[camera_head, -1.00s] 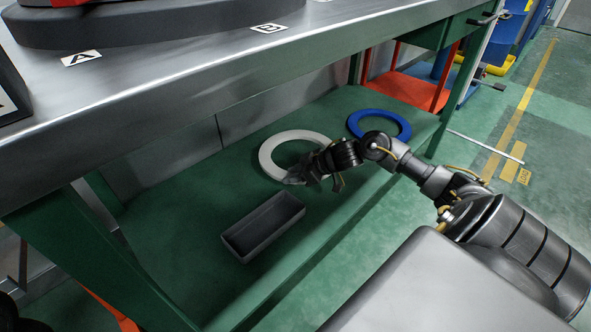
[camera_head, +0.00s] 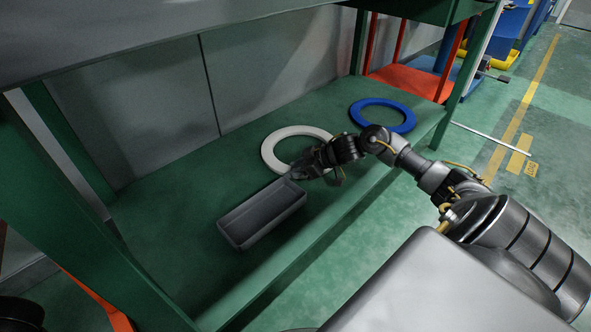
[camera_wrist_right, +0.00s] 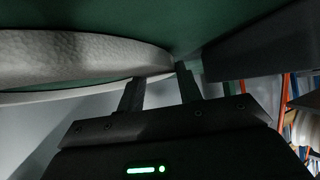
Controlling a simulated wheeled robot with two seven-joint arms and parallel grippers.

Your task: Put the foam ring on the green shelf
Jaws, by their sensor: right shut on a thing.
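The white foam ring (camera_head: 268,151) is over the middle of the green shelf (camera_head: 165,198), looking flat in the head view. I cannot tell whether it rests on the shelf or hovers just above it. My right gripper (camera_head: 298,173) is shut on the near rim of the ring. The right wrist view shows the pale, textured ring (camera_wrist_right: 85,58) reaching the two dark fingers (camera_wrist_right: 160,82). The gripper hides part of the near rim. My left gripper is not in view.
A dark open tray (camera_head: 240,236) lies on the shelf, close in front of the ring. A blue ring (camera_head: 405,112) lies behind and to the right. Green legs and the worktop frame the shelf. Bare shelf shows left of the tray.

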